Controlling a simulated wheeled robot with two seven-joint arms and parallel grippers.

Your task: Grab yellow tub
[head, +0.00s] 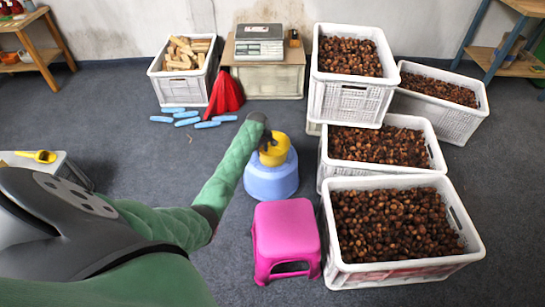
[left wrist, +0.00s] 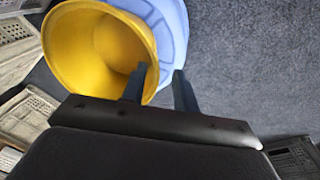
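The yellow tub (head: 281,149) sits on a light-blue rounded stand (head: 271,182) on the floor, near the middle of the head view. In the left wrist view the tub (left wrist: 75,45) shows its open mouth and empty inside. My left gripper (head: 268,143) is at the tub's rim. In the left wrist view, one finger of this gripper (left wrist: 160,88) overlaps the tub's mouth and the other is outside, in front of the blue stand (left wrist: 172,25). The fingers are apart, with the tub's wall between them. My right gripper is not in view.
White crates of chestnuts (head: 400,272) stand to the right. A pink stool (head: 286,240) is just in front of the blue stand. Bare floor lies around the stand's left side.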

